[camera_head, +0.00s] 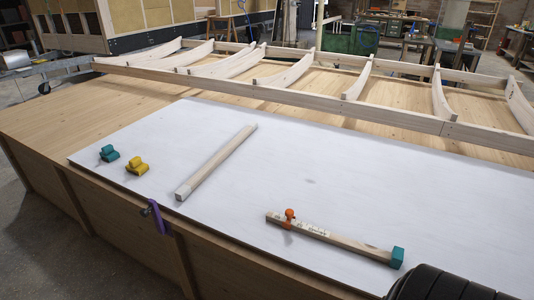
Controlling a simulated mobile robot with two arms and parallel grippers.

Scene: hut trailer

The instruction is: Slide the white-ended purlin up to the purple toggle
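The white-ended purlin (218,160) is a pale wooden bar lying flat on the white sheet (330,170). It runs diagonally, its whitish end pointing to the lower left and its other end to the upper right. The purple toggle (158,217) is on the front edge of the bench, left of and below the purlin's white end. A clear gap lies between them. Neither gripper shows. A dark rounded part at the lower right corner seems to be my own arm.
A second wooden bar (340,241) with an orange knob (290,214) and a teal end block (397,257) lies to the right. A teal piece (109,153) and a yellow piece (137,165) sit at the left. A ribbed wooden frame (290,85) spans the back.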

